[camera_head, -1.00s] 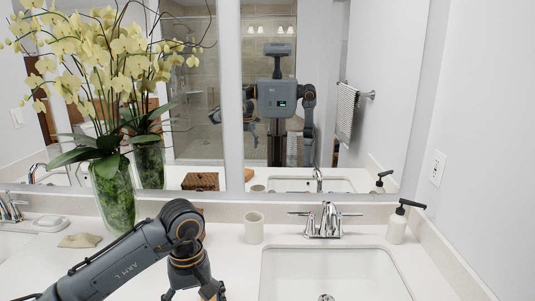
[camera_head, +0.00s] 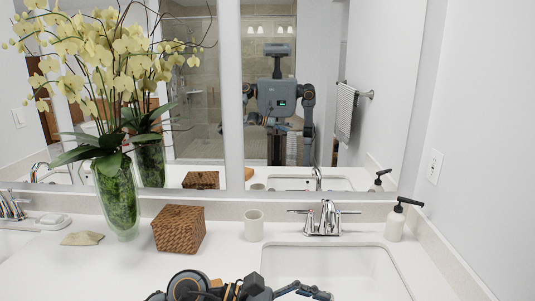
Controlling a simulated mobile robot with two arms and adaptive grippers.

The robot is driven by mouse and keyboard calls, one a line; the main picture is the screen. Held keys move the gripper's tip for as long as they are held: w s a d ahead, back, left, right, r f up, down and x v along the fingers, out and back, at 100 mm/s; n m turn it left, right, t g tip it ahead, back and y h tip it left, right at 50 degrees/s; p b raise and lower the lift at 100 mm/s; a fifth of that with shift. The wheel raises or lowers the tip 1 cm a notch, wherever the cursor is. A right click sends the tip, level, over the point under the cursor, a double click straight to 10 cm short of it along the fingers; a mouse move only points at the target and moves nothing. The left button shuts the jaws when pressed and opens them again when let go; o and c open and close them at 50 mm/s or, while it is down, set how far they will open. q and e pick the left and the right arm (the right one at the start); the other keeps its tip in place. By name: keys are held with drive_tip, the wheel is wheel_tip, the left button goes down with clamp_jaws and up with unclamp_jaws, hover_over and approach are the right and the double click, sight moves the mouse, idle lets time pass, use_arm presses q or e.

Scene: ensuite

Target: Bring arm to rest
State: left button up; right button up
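My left arm lies low along the bottom edge of the head view. Its gripper (camera_head: 305,291) points to the right, over the front part of the sink. The lower part of the arm and gripper is cut off by the frame, so I cannot tell whether the fingers are open or shut. My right gripper does not show directly.
A woven box (camera_head: 179,230), a cup (camera_head: 253,226) and a vase of flowers (camera_head: 115,196) stand on the white counter. A folded cloth (camera_head: 82,239) lies at left. The sink (camera_head: 335,268), faucet (camera_head: 325,220) and soap dispenser (camera_head: 396,221) are at right.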

use_arm(q)
drive_tip(key=w+a+r+n+t+h, duration=0.3)
drive_tip(key=r+n+t+h, duration=0.6)
drive_tip(key=n, duration=0.7)
drive_tip(key=w+a+n+t+y, duration=0.5)
drive_tip(key=a+n+t+y, duration=0.3)
drive_tip(key=n+t+y, duration=0.5)
drive_tip(key=a+f+n+g+y, duration=0.3)
drive_tip(key=a+f+n+y, duration=0.85)
drive_tip(key=n, duration=0.75)
drive_tip(key=s+a+f+n+g, duration=0.3)
drive_tip(key=s+f+n, duration=0.15)
drive_tip(key=f, duration=0.25)
drive_tip(key=s+a+f+n+g, duration=0.3)
drive_tip(key=s+f+g, duration=0.15)
drive_tip(key=f, duration=0.35)
drive_tip(key=s+f+n+g, duration=0.2)
drive_tip(key=s+f+g, duration=0.1)
drive_tip(key=s, duration=0.5)
drive_tip(key=s+f+n+g, duration=0.2)
drive_tip(key=s+f+g, duration=0.15)
drive_tip(key=s, duration=0.35)
drive_tip(key=s+f+g, duration=0.1)
drive_tip(key=s+f, duration=0.2)
drive_tip(key=f, duration=2.5)
drive_tip(key=s+a+f+g, duration=0.1)
drive_tip(key=s+a+f, duration=0.2)
drive_tip(key=s+f, duration=1.2)
drive_tip(key=shift+s+h, duration=0.35)
drive_tip(key=shift+s, duration=0.15)
